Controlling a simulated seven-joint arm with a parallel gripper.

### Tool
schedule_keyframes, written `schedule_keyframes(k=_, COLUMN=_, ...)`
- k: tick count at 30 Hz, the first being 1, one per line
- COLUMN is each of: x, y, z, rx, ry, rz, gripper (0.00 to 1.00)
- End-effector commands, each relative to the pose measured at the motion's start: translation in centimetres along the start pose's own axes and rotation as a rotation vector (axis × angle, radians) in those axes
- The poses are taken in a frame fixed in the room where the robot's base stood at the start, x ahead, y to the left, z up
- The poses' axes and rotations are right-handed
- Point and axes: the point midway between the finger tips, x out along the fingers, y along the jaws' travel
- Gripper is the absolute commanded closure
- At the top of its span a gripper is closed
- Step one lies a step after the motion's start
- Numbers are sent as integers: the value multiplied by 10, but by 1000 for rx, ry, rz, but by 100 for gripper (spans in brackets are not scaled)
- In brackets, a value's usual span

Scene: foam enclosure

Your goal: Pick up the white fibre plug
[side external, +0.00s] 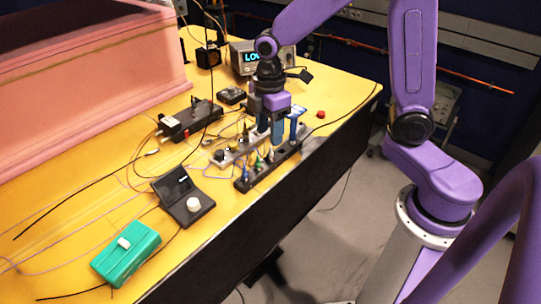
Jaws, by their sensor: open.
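My gripper (286,138) points down with its two blue fingers apart, over the far right end of a black strip (285,158) that holds several small coloured plugs. A blue plug (246,172) and a green plug (260,162) stand in this strip. A small pale plug (270,155) stands to their right, close to the left finger; it may be the white fibre plug, but it is too small to be sure. I cannot tell whether anything is between the fingers, or whether they touch the strip.
A grey strip (228,156) lies just behind. A black box with a white knob (193,204) and a green box (126,254) with a white top piece stand front left. Cables cross the yellow table (335,98). A pink foam enclosure (90,75) stands back left.

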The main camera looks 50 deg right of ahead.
Motion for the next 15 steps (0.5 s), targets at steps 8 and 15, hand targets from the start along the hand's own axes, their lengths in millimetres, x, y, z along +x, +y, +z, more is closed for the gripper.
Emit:
schedule_keyframes(k=8, x=19, y=0, z=1, rx=1, ry=-2, rz=-2, gripper=49)
schedule_keyframes(k=15, x=52, y=0, z=4, rx=0, ry=-3, rz=-3, gripper=49)
